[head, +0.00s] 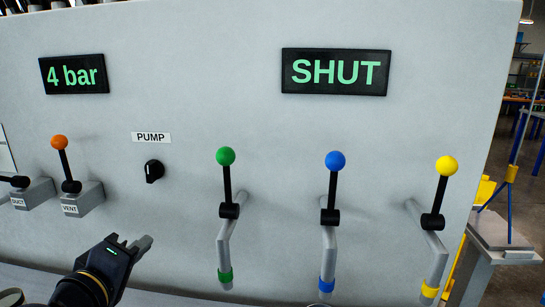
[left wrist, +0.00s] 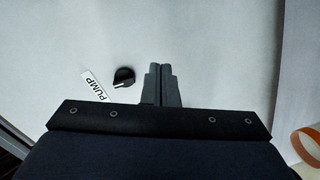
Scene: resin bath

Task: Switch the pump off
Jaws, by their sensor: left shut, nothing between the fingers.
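The pump switch is a small black rotary knob (head: 154,171) under the white PUMP label (head: 151,138) on the grey panel. In the head view its white pointer mark is on its lower part. In the left wrist view the knob (left wrist: 124,77) sits just left of my fingertips, beside the tilted PUMP label (left wrist: 95,85). My left gripper (head: 130,243) is shut and empty, below and a little left of the knob in the head view, apart from it. Its closed fingers (left wrist: 161,70) show in the left wrist view. My right gripper is not in view.
Left of the knob are the VENT lever with an orange ball (head: 59,142) and the DUCT lever (head: 20,182). To the right stand levers with green (head: 226,156), blue (head: 335,161) and yellow (head: 446,166) balls on pipes. Displays read 4 bar (head: 75,75) and SHUT (head: 336,72).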

